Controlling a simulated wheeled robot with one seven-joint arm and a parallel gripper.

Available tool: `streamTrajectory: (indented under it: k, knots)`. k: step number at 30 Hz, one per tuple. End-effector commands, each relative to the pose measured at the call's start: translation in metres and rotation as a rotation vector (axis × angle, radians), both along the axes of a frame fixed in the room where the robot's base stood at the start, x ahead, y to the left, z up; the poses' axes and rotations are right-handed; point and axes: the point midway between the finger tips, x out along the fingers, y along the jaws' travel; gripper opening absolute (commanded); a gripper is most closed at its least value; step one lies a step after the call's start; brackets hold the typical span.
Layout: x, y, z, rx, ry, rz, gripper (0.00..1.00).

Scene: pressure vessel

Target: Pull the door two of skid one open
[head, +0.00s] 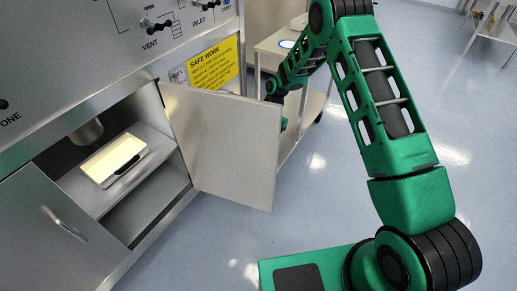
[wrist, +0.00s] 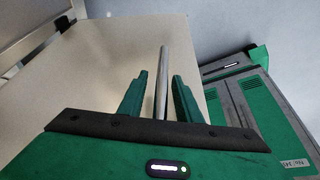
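The right-hand door (head: 228,150) of the skid's lower cabinet stands swung wide open in the head view, its inner face towards the camera. In the wrist view the door's outer face (wrist: 95,75) fills the left and middle, with an upright metal bar handle (wrist: 163,65). My gripper (wrist: 159,76) has one green finger on each side of this handle, with visible gaps, so it appears open around the bar rather than clamped on it. In the head view the door hides my gripper and the handle; my arm reaches behind the door's upper right edge.
The open bay shows a shelf with a cream tray (head: 122,160) holding a dark item. The left cabinet door (head: 45,225) is closed. A yellow safety sign (head: 213,65) hangs above the open door. A metal trolley (head: 270,48) stands behind it.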

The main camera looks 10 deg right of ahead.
Motion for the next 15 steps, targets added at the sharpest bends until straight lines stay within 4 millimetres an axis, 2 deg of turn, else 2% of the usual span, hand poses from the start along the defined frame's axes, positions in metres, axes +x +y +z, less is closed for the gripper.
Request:
streamTrajectory:
  k: [8,15]
  knots:
    - [0.004,-0.003,0.009,0.000,-0.001,-0.001,0.31]
    - [0.017,-0.013,0.048,0.001,-0.004,0.000,0.31]
